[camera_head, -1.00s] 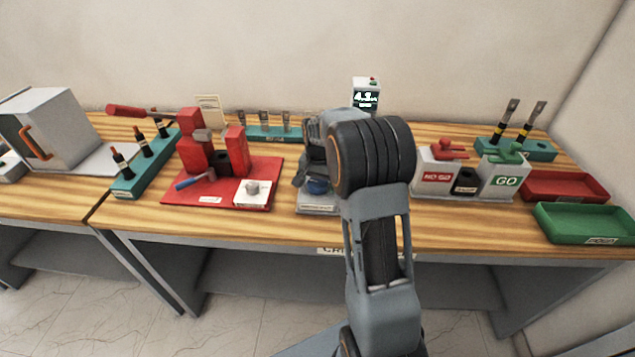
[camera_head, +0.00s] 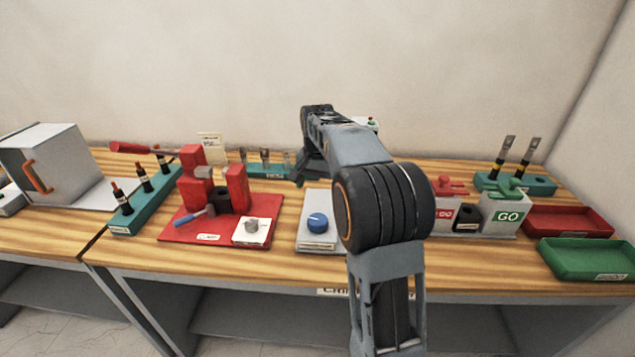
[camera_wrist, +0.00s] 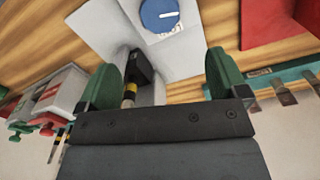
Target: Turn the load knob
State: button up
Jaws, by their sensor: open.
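A blue round knob (camera_head: 318,222) sits on the light grey plate (camera_head: 318,243) at the middle of the table. A black part with a yellow band (camera_wrist: 132,80) shows beyond and between the fingers. My arm hides the plate's right side.
A red base (camera_head: 190,229) with a press and a silver knob (camera_head: 251,225) stands left. NO GO and GO blocks (camera_head: 505,212), a red tray (camera_head: 568,221) and a green tray (camera_head: 585,258) stand right. A teal rack (camera_head: 268,171) is behind. The wall is close behind the table.

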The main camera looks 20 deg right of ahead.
aim_at(316, 220)
jog(key=shift+r, duration=0.35)
jog(key=f+n+b, duration=0.1)
jog(key=f+n, duration=0.3)
jog(key=n, duration=0.4)
jog(key=f+n+b, duration=0.1)
jog(key=f+n, duration=0.4)
jog(key=n, duration=0.4)
jog(key=f+n+b, duration=0.1)
jog(key=f+n, duration=0.3)
jog(key=n, duration=0.4)
jog(key=shift+a+f+n, duration=0.15)
jog(key=shift+a+n, duration=0.1)
jog(key=shift+n, duration=0.05)
jog(key=shift+c, duration=0.2)
